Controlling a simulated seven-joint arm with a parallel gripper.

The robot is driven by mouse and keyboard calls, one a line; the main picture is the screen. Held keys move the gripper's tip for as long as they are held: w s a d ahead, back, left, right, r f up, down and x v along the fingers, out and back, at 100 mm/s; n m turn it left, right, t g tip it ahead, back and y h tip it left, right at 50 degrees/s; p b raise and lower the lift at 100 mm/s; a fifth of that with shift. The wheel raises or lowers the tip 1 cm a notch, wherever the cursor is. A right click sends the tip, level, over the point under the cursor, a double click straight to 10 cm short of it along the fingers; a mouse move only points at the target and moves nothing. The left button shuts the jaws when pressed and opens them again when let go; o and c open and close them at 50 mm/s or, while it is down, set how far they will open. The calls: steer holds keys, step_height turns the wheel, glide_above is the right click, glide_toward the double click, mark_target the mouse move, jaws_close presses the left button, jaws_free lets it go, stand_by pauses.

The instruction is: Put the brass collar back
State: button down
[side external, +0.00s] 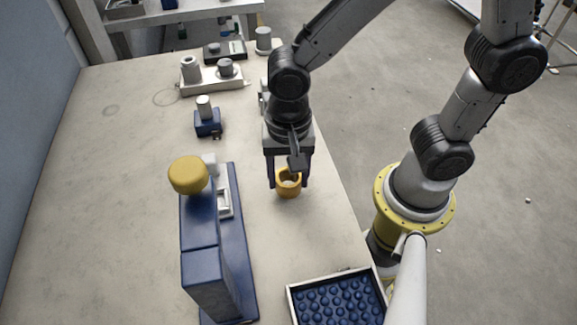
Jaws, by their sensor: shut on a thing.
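The brass collar (289,188) is a short yellow ring with an open middle, seen near the table's right edge. My gripper (288,180) points down and is shut on it, with one dark finger on each side. The collar looks roughly upright, its opening facing up. I cannot tell whether it touches the table or hangs just above it. No glass still can be made out, so where the collar belongs does not show clearly.
A blue press with a yellow knob (188,174) stands left of my gripper. A tray of blue balls (287,297) lies at the front right. A small blue block with a grey cylinder (208,122) and a pale fixture (213,86) stand behind. The table's left side is clear.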

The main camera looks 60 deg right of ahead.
steer(key=shift+f, duration=0.7)
stand_by(0.6)
steer(key=shift+c, duration=0.6)
jaws_free()
steer(key=shift+r, duration=0.1)
step_height(320, 180, up, 14)
